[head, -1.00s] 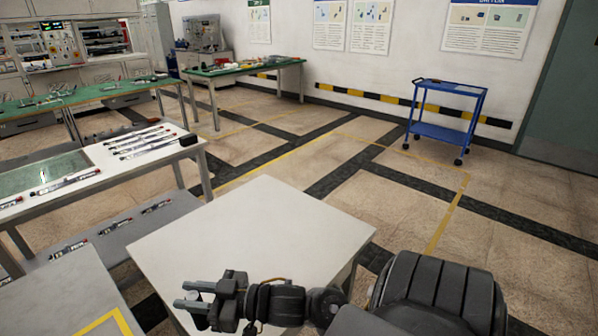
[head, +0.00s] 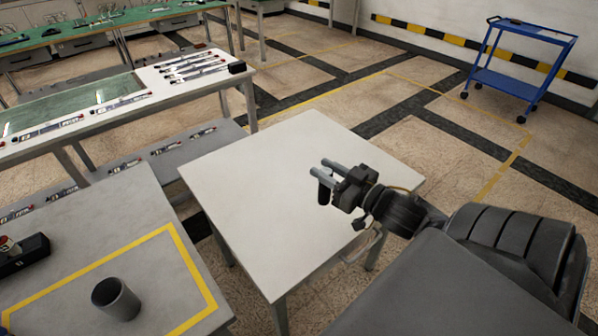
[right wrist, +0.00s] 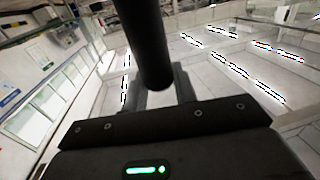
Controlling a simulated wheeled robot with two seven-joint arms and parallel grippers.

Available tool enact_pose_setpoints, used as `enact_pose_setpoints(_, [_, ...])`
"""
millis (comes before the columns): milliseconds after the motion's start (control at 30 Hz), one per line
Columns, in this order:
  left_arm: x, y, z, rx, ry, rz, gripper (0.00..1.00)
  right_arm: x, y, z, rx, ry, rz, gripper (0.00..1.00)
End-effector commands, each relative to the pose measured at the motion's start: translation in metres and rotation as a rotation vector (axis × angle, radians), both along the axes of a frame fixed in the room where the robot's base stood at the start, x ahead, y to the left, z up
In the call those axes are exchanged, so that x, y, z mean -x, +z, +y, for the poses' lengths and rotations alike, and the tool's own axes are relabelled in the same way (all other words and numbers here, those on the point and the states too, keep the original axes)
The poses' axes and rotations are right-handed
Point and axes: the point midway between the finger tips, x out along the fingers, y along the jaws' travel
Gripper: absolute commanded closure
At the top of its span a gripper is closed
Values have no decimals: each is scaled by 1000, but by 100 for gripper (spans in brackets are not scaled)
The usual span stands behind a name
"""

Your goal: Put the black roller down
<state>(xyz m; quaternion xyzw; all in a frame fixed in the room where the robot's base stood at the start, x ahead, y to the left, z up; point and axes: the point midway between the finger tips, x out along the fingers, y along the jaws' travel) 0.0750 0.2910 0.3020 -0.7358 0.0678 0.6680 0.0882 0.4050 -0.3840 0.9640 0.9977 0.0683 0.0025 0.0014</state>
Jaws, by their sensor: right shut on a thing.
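My right gripper (head: 327,170) is over the small white table (head: 255,190) in the head view, with its fingers pointing left. It is shut on the black roller (head: 324,190), which shows as a short dark cylinder at the fingertips. In the right wrist view the roller (right wrist: 150,40) is a thick black cylinder between the fingers, running out of the top of the picture. It appears held above the tabletop; the gap is hard to judge. My left gripper is not in view.
The white tabletop is bare. At lower left, a grey table (head: 90,235) with a yellow outline holds a dark open cup (head: 116,298) and a black box (head: 22,255) with a red button. A bench (head: 150,110) with pen-like tools stands behind. A blue cart (head: 520,60) stands back right.

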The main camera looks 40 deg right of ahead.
Motion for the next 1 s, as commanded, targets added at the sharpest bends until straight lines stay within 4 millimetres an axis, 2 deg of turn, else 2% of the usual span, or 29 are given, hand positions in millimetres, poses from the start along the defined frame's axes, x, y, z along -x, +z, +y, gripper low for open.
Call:
enact_pose_setpoints(167, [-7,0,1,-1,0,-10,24,-7,-2,-1,-3,-2,-4,100])
enact_pose_setpoints(267, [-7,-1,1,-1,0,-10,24,-26,-10,-2,-5,-2,-5,100])
enact_pose_setpoints(533, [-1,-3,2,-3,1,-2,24,-97,-42,-7,-6,-2,-2,100])
enact_pose_setpoints(600, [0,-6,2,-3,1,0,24,-107,-60,-7,-7,-2,1,100])
enact_pose_setpoints(700, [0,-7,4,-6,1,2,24,-120,-76,-8,-5,-1,1,100])
enact_pose_setpoints(833, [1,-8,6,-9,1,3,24,-131,-89,-9,-2,0,-1,100])
enact_pose_setpoints(1000, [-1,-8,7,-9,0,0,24,-135,-93,-9,-1,1,-1,100])
